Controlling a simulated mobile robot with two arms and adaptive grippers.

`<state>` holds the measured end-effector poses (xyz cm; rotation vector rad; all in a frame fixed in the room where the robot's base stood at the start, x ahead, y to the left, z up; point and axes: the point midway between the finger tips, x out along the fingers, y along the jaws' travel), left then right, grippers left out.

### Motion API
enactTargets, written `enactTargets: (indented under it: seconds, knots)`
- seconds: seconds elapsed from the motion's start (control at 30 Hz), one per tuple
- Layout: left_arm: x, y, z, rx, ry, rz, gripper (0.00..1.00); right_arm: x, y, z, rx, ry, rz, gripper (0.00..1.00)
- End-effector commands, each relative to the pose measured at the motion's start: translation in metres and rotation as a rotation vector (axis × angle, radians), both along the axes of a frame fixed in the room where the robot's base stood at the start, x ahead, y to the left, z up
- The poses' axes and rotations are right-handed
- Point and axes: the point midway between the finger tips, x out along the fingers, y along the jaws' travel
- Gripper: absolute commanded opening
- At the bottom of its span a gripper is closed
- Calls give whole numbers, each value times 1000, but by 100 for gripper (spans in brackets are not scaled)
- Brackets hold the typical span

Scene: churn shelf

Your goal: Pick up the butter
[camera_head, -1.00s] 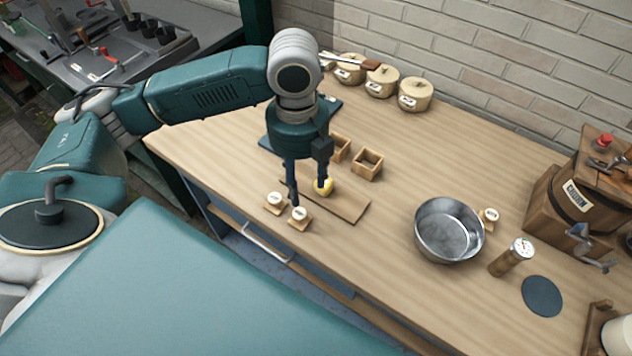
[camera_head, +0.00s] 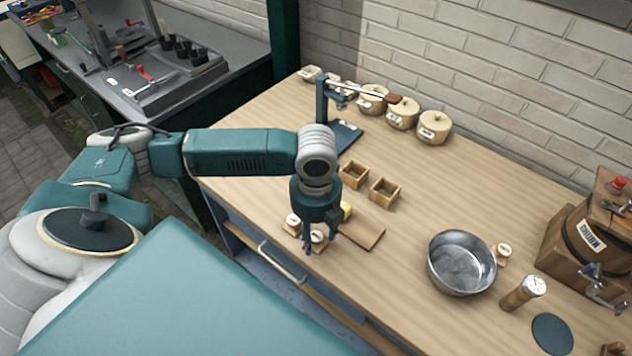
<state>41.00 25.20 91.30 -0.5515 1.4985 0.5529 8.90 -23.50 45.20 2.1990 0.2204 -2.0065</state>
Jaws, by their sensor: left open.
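The butter (camera_head: 346,211) is a small yellow lump on a thin wooden board (camera_head: 366,235) near the table's front edge. It shows just right of my left gripper (camera_head: 320,243), which partly hides it. My left gripper points down, open, with its fingers in front of two small wooden blocks with round white tops, one (camera_head: 293,221) at the left and one (camera_head: 318,238) between the fingers. I see nothing held in it. My right gripper is not in view.
Two small wooden boxes (camera_head: 384,190) stand behind the board. A metal bowl (camera_head: 461,262), a dial gauge on a wooden stand (camera_head: 523,292) and a wooden churn (camera_head: 590,232) are at the right. Lidded pots (camera_head: 434,127) line the wall. The middle of the table is clear.

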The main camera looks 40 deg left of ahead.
Motion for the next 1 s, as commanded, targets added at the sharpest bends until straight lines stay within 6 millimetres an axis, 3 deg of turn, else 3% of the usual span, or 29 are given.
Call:
enactTargets:
  seconds: [0.17,0.4,0.77,1.0]
  knots:
    - [0,0,0,-1,-1,0,47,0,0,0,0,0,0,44]
    - [0,0,0,-1,-1,0,3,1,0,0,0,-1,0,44]
    - [1,0,1,-1,-2,0,3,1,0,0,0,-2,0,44]
    - [2,-1,20,-2,-6,1,3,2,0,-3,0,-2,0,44]
